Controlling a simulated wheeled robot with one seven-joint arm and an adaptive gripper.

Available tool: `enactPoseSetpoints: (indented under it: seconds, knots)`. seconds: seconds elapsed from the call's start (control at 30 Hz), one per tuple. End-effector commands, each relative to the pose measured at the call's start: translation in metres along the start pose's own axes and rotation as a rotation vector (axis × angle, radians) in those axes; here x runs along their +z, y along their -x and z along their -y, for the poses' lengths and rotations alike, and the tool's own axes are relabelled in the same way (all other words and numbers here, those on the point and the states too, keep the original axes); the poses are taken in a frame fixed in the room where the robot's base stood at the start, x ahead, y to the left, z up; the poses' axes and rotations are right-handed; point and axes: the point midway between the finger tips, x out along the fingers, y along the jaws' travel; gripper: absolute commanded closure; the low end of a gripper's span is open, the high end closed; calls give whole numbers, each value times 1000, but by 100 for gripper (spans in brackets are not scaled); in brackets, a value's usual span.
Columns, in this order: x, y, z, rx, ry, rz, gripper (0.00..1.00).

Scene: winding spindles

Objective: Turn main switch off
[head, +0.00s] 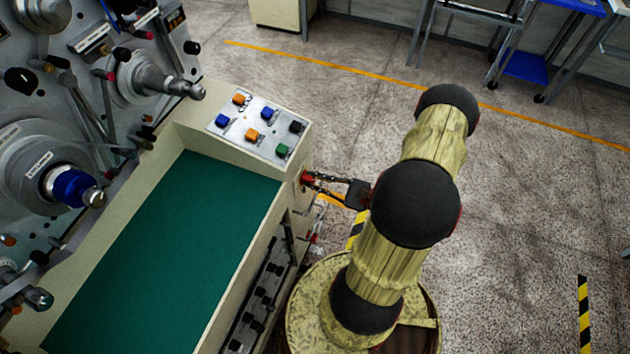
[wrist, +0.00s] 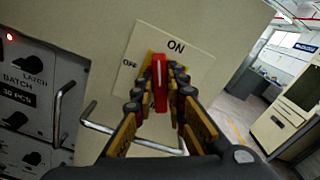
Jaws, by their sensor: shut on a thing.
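The main switch is a red handle (wrist: 160,82) on a pale plate (wrist: 196,58) marked ON and OFF, fixed to the cream machine side. In the wrist view the handle stands roughly upright in the picture, its top near the ON mark, with OFF to its left. My gripper (wrist: 162,90) has its fingers on both sides of the handle and is shut on it. In the head view my gripper (head: 316,182) reaches left to the machine's side, where a bit of the red switch (head: 304,178) shows. The fingers partly hide the switch's base.
A metal bar handle (wrist: 100,126) sticks out below the switch. A dark panel with knobs (wrist: 28,100) lies to the left. Above the switch, the machine top carries a button panel (head: 258,128). Open floor (head: 530,190) lies right of my arm.

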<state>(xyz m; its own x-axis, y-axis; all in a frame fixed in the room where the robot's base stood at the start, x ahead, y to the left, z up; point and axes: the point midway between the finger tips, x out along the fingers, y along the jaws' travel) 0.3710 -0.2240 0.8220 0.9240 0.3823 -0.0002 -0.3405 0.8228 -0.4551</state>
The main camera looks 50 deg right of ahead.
Motion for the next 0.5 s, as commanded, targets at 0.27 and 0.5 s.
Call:
enactPoseSetpoints:
  seconds: [0.27,0.5]
  knots:
    - [-1,0,-3,0,264,0,100]
    - [-2,0,-5,0,492,0,100]
